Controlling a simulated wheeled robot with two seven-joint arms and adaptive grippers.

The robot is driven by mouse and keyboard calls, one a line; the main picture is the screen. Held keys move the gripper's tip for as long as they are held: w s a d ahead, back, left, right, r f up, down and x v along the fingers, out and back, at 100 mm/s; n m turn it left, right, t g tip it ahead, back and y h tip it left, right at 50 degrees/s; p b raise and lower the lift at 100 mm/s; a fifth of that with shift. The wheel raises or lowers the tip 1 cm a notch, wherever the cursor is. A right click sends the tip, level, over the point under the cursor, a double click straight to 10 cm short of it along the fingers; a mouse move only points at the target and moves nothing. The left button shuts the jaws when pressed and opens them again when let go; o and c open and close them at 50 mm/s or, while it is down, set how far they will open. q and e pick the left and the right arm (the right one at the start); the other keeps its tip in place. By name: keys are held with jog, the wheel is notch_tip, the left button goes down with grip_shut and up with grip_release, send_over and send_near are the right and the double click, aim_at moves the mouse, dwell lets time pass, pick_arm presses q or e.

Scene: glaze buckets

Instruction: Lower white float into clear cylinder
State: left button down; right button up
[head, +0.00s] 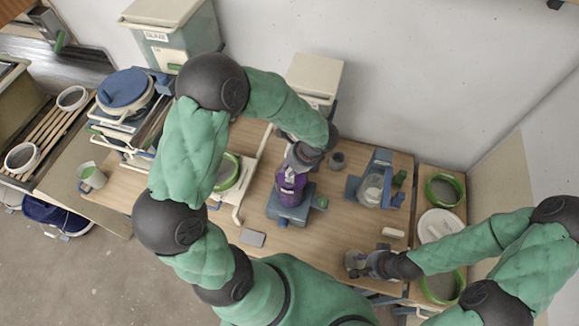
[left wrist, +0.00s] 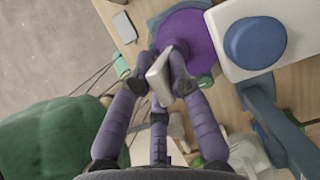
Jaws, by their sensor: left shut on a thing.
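My left gripper (head: 292,172) is over a purple round thing (head: 290,190) on a blue stand (head: 288,211). In the left wrist view its fingers (left wrist: 160,78) are shut on a pale slab-like piece (left wrist: 160,72), in front of the purple round thing (left wrist: 186,40). I cannot tell what this piece is part of. A small white rounded bar (head: 394,233), possibly the white float, lies on the table at the right. My right gripper (head: 368,263) is at a clear, cup-like cylinder (head: 354,259) near the front edge; whether it grips it is unclear. Another clear vessel (head: 371,190) stands in a blue holder.
A small grey cup (head: 338,160) stands behind the left gripper. Green rings (head: 445,190) and a white round lid (head: 437,225) are on the right side board. A flat grey piece (head: 252,238) lies at the table's front left.

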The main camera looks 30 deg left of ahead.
aim_at(290, 182)
pick_arm(q)
jog(key=shift+f+b, duration=1.45)
jog(key=shift+f, duration=0.7)
jog(key=c, duration=1.1)
grip_release()
jog(key=v, duration=1.2)
